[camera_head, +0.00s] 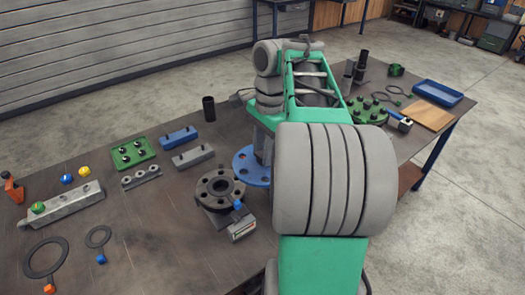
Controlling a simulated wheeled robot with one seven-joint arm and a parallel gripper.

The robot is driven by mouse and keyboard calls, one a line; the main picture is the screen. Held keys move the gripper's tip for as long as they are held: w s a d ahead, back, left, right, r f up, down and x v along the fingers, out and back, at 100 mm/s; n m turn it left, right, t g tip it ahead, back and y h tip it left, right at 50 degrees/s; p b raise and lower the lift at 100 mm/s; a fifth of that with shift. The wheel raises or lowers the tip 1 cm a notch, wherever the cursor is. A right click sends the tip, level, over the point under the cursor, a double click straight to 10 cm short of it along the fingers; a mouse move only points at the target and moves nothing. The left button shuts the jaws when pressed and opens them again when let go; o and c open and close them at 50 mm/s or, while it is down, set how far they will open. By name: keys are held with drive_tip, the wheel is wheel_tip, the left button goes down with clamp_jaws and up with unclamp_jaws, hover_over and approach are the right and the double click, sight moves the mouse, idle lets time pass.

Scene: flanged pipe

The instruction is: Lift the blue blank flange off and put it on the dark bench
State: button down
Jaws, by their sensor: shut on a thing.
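The blue blank flange (246,167) is a flat disc with holes, right of and behind the dark pipe flange (220,188), clear of its face. My arm hides the disc's right part. My gripper (264,150) points down at the disc and is shut on it; the fingertips are mostly hidden by my arm. Whether the disc touches the bench or hangs just above it I cannot tell. The pipe flange lies face up with its bore and bolt holes open. The dark bench (150,245) spreads beneath.
A dark cup (209,109), blue block (178,136), grey block (193,156) and green bolt tray (133,152) stand left of my gripper. A green bolted disc (366,110) and blue tray (437,93) are at right. The bench's front-left middle is mostly bare.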

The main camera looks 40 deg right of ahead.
sight(261, 154)
drive_tip(key=shift+r+p, duration=2.25)
drive_tip(key=shift+r, duration=0.05)
drive_tip(key=shift+f, duration=0.1)
